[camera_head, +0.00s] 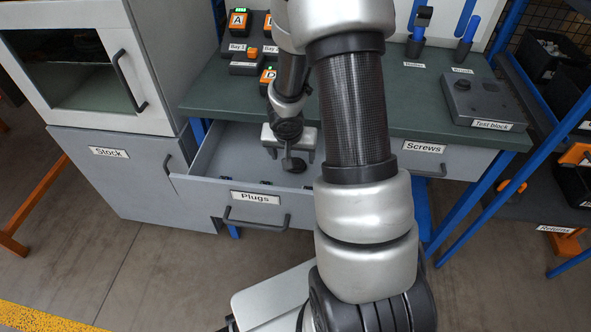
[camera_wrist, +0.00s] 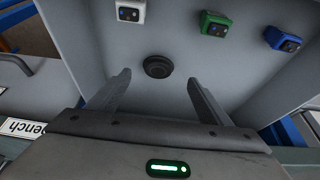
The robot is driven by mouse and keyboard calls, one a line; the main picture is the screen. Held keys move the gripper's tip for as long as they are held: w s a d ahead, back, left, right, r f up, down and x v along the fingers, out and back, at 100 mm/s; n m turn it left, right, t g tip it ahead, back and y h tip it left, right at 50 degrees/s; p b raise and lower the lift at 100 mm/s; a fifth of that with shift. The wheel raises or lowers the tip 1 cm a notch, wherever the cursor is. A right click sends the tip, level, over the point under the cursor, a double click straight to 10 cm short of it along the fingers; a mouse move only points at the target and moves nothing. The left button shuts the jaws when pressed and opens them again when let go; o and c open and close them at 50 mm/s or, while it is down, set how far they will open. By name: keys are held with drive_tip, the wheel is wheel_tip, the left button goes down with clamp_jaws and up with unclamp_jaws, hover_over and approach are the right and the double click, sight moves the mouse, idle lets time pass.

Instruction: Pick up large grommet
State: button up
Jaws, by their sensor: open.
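The large grommet is a round black ring-like piece (camera_wrist: 158,67) lying on the grey floor of the open drawer. In the head view it shows as a dark round shape (camera_head: 294,165) just below my gripper (camera_head: 291,156). In the wrist view my gripper (camera_wrist: 158,79) has its two fingers spread apart, with nothing between them. The grommet appears just beyond the fingertips, roughly centred between them. The gap in height between fingertips and grommet is hard to judge. The drawer, labelled Plugs (camera_head: 256,197), is pulled out under the bench.
In the drawer, a white connector (camera_wrist: 130,11), a green connector (camera_wrist: 216,24) and a blue connector (camera_wrist: 283,39) lie apart from the grommet. The drawer walls surround my gripper. The green bench top (camera_head: 220,95) is behind, and the Stock cabinet (camera_head: 130,170) stands at left.

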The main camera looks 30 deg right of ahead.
sight(296, 167)
drive_tip(key=shift+x, duration=1.15)
drive_tip(key=b+x, duration=0.2)
drive_tip(key=x, duration=0.1)
drive_tip(key=shift+s+d+f, duration=0.1)
drive_tip(key=shift+s+f, duration=0.15)
drive_tip(key=shift+f, duration=0.2)
drive_tip(key=shift+w+d+f, duration=0.15)
drive_tip(key=shift+w+f, duration=0.15)
drive_tip(key=shift+f, duration=0.2)
drive_tip(key=shift+c, duration=0.5)
drive_tip(key=c, duration=1)
